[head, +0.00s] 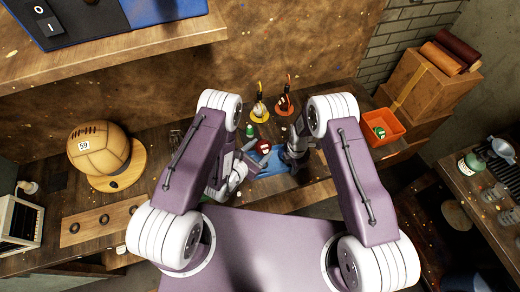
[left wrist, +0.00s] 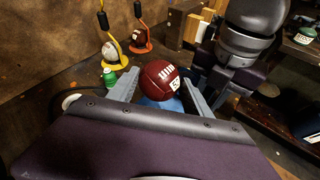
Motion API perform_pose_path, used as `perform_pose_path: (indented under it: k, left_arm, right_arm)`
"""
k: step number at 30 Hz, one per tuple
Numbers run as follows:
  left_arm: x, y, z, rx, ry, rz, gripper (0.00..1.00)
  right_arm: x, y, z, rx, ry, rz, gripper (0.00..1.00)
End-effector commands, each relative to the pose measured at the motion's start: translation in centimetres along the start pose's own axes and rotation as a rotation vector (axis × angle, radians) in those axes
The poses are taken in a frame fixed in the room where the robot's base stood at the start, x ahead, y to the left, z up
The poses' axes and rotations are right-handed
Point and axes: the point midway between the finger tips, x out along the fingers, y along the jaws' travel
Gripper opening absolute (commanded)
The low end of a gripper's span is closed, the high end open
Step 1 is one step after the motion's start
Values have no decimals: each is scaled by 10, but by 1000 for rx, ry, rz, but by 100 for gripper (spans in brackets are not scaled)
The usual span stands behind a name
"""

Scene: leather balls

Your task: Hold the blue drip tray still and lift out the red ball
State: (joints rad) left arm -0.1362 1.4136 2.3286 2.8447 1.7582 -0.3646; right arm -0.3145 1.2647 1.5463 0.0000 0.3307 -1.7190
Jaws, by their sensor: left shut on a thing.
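The dark red ball (head: 263,146) with white markings is between the fingers of my left gripper (head: 258,154). In the left wrist view the red ball (left wrist: 160,78) fills the gap between both fingers, and the gripper is shut on it. The blue drip tray (head: 280,166) lies on the bench just below the ball. In the left wrist view a small part of the tray (left wrist: 172,104) shows under the ball. I cannot tell whether the ball touches it. My right gripper (head: 292,156) is at the tray's right side; its fingertips are too small and hidden to read.
A small green bottle (head: 250,130) and two stands, yellow (head: 258,108) and orange (head: 284,106), are behind the tray. A large tan ball (head: 98,148) sits on a wooden base at left. An orange bin (head: 382,126) with a green ball stands at right.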

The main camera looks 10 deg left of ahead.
Motion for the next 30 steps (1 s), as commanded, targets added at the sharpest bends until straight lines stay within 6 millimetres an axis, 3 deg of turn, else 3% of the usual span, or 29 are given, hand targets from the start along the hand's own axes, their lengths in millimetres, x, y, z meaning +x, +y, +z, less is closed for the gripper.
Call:
perform_pose_path:
  k: [4,9,15,20,30]
  left_arm:
    - [0,0,1,0,-1,0,0]
    - [0,0,0,0,-1,0,0]
    - [0,0,0,0,-1,0,0]
    - [0,0,0,0,-1,0,0]
    - [0,0,0,0,-1,0,0]
  right_arm:
    - [-22,2,0,0,-1,5,30]
    - [-67,2,0,0,-1,6,30]
    - [-107,1,0,0,0,3,30]
    - [-118,0,0,0,0,1,30]
    - [-119,0,0,0,0,0,30]
